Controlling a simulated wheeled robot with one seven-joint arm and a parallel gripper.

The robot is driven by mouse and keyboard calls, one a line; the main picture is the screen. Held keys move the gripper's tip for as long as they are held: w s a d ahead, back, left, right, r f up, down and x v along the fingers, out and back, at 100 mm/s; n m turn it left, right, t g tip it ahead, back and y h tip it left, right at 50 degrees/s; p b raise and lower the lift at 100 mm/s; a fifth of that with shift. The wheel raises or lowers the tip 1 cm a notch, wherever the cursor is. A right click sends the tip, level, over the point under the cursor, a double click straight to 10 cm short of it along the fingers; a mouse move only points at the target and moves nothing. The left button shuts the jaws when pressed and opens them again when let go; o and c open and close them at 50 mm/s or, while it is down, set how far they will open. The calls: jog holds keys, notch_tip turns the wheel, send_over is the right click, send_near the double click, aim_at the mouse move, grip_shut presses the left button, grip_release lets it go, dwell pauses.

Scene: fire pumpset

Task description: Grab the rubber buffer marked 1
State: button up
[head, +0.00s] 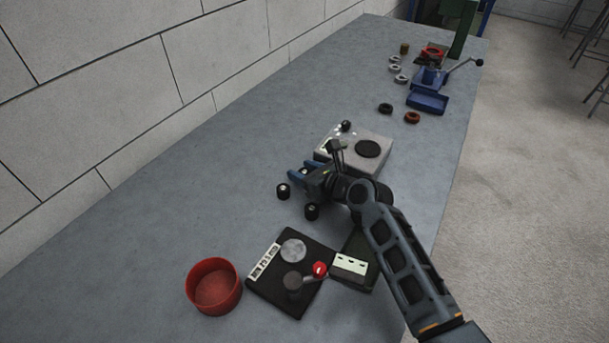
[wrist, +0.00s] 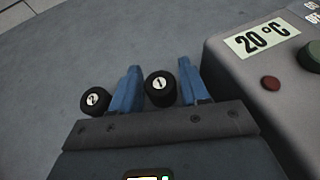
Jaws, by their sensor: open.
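The rubber buffer marked 1 is a short black cylinder with a white label, seen in the wrist view (wrist: 160,88) between my two blue fingers. A like buffer marked 2 (wrist: 95,101) stands outside the left finger. In the head view both stand upright on the bench: one, apparently buffer 1 (head: 283,191), near my fingertips, the other (head: 312,212) nearer the front. Their marks are unreadable there. My gripper (head: 298,172) is open and empty; it also shows in the wrist view (wrist: 158,68). I cannot tell how far its fingers are above the bench.
A grey box with a 20 °C display (wrist: 262,38) stands close on the right of my gripper in the wrist view. In the head view, a red bowl (head: 213,287) and a black board with a red-knobbed lever (head: 270,285) lie nearer. Bench space left of the buffers is clear.

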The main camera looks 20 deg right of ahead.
jog(key=shift+c, duration=0.3)
jog(key=c, duration=0.6)
jog(key=shift+c, duration=0.2)
